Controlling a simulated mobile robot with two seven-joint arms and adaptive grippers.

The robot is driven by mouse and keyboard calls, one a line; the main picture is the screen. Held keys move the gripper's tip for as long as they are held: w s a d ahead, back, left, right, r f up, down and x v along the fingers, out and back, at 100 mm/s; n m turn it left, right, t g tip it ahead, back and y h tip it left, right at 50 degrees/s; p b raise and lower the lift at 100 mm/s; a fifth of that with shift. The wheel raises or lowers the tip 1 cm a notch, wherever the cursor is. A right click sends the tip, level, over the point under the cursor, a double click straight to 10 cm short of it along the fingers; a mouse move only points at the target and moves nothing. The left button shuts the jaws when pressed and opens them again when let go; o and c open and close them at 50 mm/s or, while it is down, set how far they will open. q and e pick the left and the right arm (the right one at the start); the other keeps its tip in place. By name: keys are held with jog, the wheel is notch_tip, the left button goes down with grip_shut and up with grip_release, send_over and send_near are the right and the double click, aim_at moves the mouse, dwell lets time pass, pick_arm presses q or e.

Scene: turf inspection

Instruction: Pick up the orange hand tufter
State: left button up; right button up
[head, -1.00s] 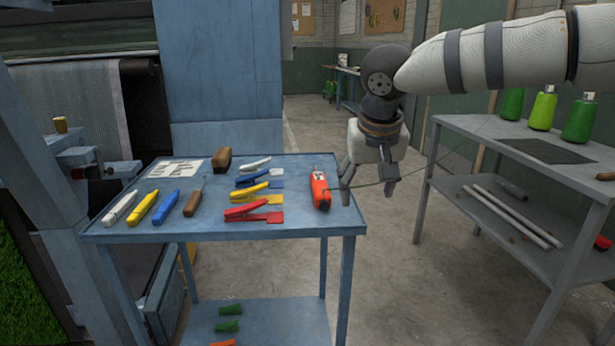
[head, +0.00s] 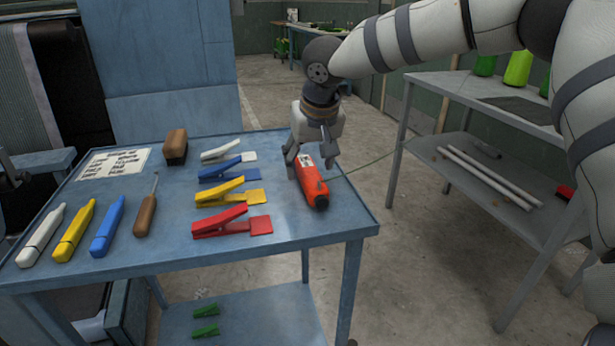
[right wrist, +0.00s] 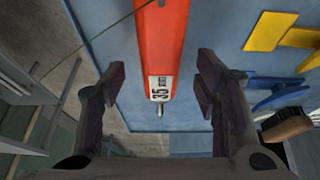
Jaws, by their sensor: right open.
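The orange hand tufter (head: 311,185) lies at the right side of the blue table, with a dark end toward the front and a cord running off to the right. My right gripper (head: 309,160) is at its far end, pointing down, with the fingers open. My left gripper is not in view.
The blue table (head: 290,238) also holds several coloured clips, including a red one (head: 225,222), marker-like tools (head: 108,228), a brown-handled awl (head: 146,214), a brush (head: 175,147) and a paper sheet (head: 113,163). A grey shelf (head: 470,150) stands to the right across clear floor.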

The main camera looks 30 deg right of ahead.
jog(key=shift+x, duration=1.25)
jog(key=shift+f, duration=0.15)
grip_shut()
